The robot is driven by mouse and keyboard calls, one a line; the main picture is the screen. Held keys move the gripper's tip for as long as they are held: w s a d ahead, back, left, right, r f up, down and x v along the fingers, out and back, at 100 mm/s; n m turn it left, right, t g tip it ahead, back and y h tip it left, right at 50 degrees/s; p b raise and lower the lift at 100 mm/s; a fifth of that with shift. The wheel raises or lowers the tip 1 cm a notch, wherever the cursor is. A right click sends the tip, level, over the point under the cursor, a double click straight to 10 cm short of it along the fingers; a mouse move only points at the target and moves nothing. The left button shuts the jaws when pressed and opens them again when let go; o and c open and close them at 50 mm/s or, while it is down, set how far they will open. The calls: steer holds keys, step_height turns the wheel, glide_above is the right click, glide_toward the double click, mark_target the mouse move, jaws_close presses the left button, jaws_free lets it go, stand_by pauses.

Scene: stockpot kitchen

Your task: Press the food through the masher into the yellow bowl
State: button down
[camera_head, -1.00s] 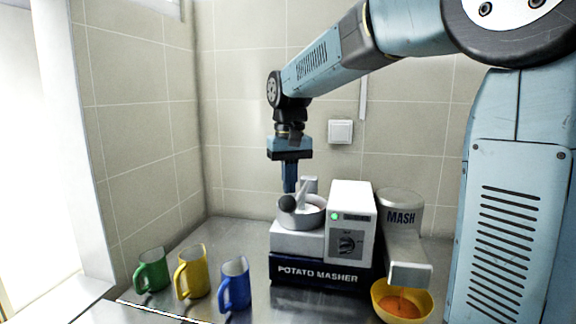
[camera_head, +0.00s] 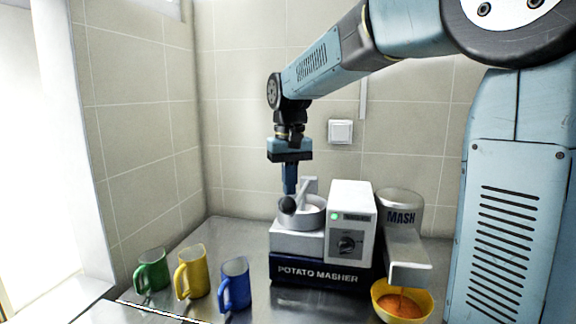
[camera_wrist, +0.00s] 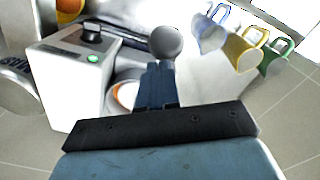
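The potato masher (camera_head: 320,272) stands on the steel counter, with a round pan (camera_head: 312,215) on its left. A lever (camera_head: 303,193) with a dark round knob (camera_head: 287,206) stands at the pan; the knob also shows in the wrist view (camera_wrist: 166,43). Some orange food shows in the pan in the wrist view (camera_wrist: 121,92). My gripper (camera_head: 289,190) points down with its fingers together, tips right at the knob. I see nothing between the fingers (camera_wrist: 158,68). The yellow bowl (camera_head: 381,302) stands under the spout (camera_head: 409,274) and holds orange mash (camera_head: 398,306).
A green mug (camera_head: 152,272), a yellow mug (camera_head: 192,273) and a blue mug (camera_head: 234,284) stand in a row at the left. The masher's control box (camera_head: 351,218) has a lit green light and a dial. A tiled wall closes off the back.

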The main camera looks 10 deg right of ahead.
steer(key=shift+f, duration=0.9)
stand_by(3.9)
steer(key=shift+r, duration=0.1)
step_height(320, 180, up, 15)
stand_by(2.0)
steer(key=shift+r, duration=0.1)
stand_by(0.5)
